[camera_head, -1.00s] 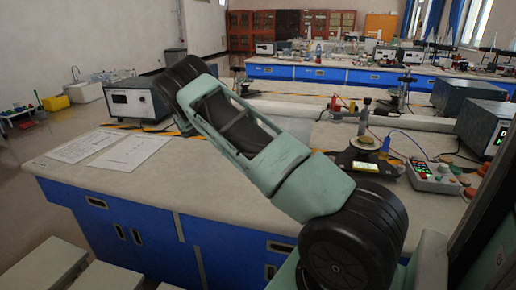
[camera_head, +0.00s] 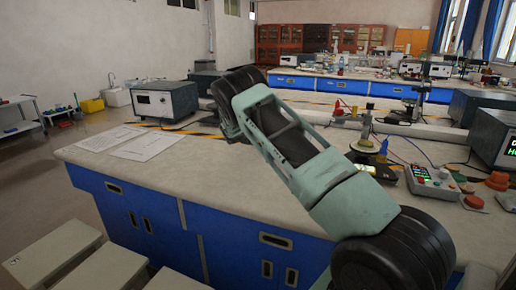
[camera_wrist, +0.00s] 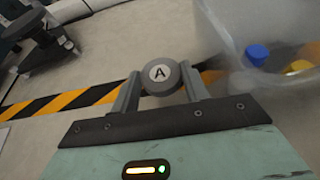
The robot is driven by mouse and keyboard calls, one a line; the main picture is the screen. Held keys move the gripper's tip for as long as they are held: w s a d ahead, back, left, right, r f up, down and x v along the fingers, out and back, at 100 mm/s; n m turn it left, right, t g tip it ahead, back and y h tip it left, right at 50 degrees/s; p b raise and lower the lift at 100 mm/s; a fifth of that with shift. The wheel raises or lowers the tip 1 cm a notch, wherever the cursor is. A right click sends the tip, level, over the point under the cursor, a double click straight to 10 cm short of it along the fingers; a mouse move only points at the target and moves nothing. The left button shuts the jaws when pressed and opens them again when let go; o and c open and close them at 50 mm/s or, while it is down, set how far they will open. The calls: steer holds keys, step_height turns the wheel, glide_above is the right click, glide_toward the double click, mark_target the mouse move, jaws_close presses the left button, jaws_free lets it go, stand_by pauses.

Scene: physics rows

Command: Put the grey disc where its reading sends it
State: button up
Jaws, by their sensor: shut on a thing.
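The grey disc (camera_wrist: 160,74) shows in the wrist view, its round pale face marked with a black letter A. My gripper (camera_wrist: 162,90) is shut on it, one finger on each side. The disc is held in front of a pale bench top with a yellow-and-black striped strip. In the head view the gripper and disc are hidden behind my own arm. A dark instrument (camera_head: 496,137) at the right edge has a green display, cut off and too small to read fully.
A see-through container (camera_wrist: 225,45) stands close on the right in the wrist view, with a blue cap (camera_wrist: 257,54) and a yellow cap (camera_wrist: 298,67) by it. The head view shows papers (camera_head: 148,146), a boxed meter (camera_head: 165,101) and a button box (camera_head: 432,184) on the bench (camera_head: 230,182).

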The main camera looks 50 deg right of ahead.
steer(key=f+b, duration=0.1)
steer(key=f, duration=0.1)
steer(key=f+b, duration=0.2)
steer(key=shift+s+d+f, duration=0.1)
steer(key=shift+s+d, duration=0.05)
steer(key=shift+d, duration=0.05)
steer(key=shift+s+f, duration=0.15)
steer(key=shift+s, duration=0.05)
steer(key=shift+f, duration=0.15)
steer(key=o, duration=1)
steer(key=shift+o, duration=0.2)
steer(key=shift+a, duration=0.15)
steer(key=v, duration=1.7)
steer(key=shift+b, duration=0.4)
